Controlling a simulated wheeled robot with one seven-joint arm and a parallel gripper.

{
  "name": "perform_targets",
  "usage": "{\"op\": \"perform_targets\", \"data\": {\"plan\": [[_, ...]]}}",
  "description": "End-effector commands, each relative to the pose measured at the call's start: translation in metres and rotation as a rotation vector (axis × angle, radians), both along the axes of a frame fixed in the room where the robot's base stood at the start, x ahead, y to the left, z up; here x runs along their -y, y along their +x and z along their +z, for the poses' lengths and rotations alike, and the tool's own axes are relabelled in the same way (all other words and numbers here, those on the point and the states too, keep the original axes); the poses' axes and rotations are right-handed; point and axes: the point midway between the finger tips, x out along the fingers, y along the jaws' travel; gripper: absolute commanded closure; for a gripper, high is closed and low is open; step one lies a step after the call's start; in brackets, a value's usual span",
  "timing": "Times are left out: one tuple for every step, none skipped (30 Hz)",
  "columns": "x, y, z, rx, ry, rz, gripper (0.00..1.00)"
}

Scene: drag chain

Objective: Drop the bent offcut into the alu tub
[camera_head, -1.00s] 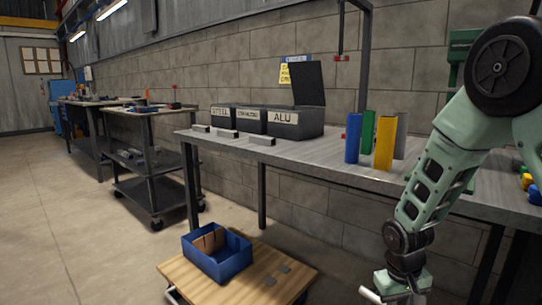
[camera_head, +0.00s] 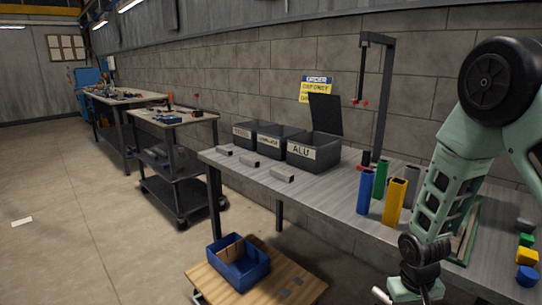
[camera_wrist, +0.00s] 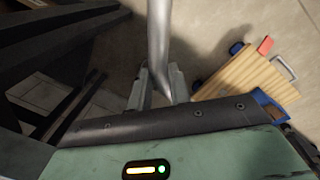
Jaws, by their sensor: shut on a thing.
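The alu tub (camera_head: 318,153) is a dark grey bin marked "ALU" on the bench, with a raised dark lid behind it. It stands rightmost of three tubs. My gripper (camera_head: 396,298) is low at the bottom edge of the head view, in front of the bench and well apart from the tub. In the wrist view, my gripper (camera_wrist: 158,88) is shut on the bent offcut (camera_wrist: 160,38), a smooth grey metal piece that runs out of the top of the picture. A bit of the offcut (camera_head: 381,296) also shows in the head view.
Short grey pieces (camera_head: 283,175) lie along the bench (camera_head: 330,198) before the tubs. Blue, green and yellow upright profiles (camera_head: 395,202) stand between the tub and my arm. A black stand (camera_head: 383,95) rises behind. A wooden platform (camera_head: 262,286) with a blue box (camera_head: 238,272) is below.

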Motion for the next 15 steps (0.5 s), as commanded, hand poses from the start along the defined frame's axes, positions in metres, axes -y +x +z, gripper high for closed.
{"op": "perform_targets", "data": {"plan": [[0.000, -0.002, 0.022, -0.002, -0.001, 0.001, 1.00], [0.000, -0.002, 0.027, -0.002, -0.001, 0.001, 1.00], [0.000, -0.003, 0.034, -0.001, -0.001, 0.001, 1.00], [0.000, -0.003, 0.039, -0.001, -0.001, 0.001, 1.00], [0.000, -0.004, 0.043, -0.002, -0.001, 0.001, 1.00], [0.000, -0.005, 0.049, -0.002, -0.002, 0.002, 1.00], [0.000, -0.005, 0.053, -0.002, -0.002, 0.002, 1.00], [0.000, -0.006, 0.057, -0.001, -0.002, 0.002, 1.00], [0.000, -0.006, 0.061, 0.000, -0.002, 0.002, 1.00], [0.000, -0.007, 0.064, 0.000, -0.002, 0.002, 1.00], [0.000, -0.007, 0.066, -0.001, -0.002, 0.002, 1.00], [0.001, -0.008, 0.068, -0.001, -0.003, 0.002, 1.00], [0.001, -0.008, 0.070, -0.001, -0.003, 0.002, 1.00], [0.001, -0.008, 0.071, -0.001, -0.003, 0.002, 1.00], [0.001, -0.009, 0.073, 0.000, -0.003, 0.001, 1.00]]}}
